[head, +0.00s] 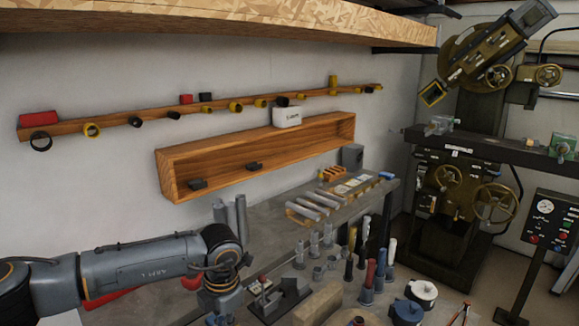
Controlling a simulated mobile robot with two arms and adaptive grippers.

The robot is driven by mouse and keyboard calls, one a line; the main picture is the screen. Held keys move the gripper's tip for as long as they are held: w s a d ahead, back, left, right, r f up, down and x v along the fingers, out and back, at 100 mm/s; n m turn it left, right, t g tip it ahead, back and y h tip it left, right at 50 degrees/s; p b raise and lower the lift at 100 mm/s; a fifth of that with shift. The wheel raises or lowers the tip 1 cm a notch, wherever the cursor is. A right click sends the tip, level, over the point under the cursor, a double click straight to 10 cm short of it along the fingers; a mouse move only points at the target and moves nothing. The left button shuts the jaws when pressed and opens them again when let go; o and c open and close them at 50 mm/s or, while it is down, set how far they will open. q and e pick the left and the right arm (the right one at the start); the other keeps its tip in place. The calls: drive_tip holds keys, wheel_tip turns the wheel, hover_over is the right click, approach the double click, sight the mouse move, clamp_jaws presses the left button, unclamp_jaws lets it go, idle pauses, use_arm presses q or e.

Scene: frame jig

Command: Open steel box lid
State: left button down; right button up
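I cannot make out a steel box or its lid for certain in the head view. My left arm comes in from the lower left and bends down at the wrist. The upper part of my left gripper (223,303) shows at the bottom edge, over the near left part of the bench. Its fingertips are cut off or hidden, so I cannot see whether it is open or shut. My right gripper is not in view.
A grey bench (275,215) holds several upright tools, a tan block (318,304) and round lidded pots (421,292). A wooden shelf (215,163) and a rail of rings (60,129) are on the wall. A large machine (458,190) stands at right.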

use_arm(q)
drive_tip(key=shift+w+a+r, duration=0.2)
drive_tip(key=shift+w+a+r, duration=0.6)
drive_tip(key=shift+a+r, duration=0.05)
drive_tip(key=shift+r, duration=0.25)
drive_tip(key=shift+w+a, duration=0.1)
drive_tip(key=shift+w+a+r, duration=0.65)
drive_tip(key=shift+w+a, duration=0.05)
drive_tip(key=shift+a, duration=0.1)
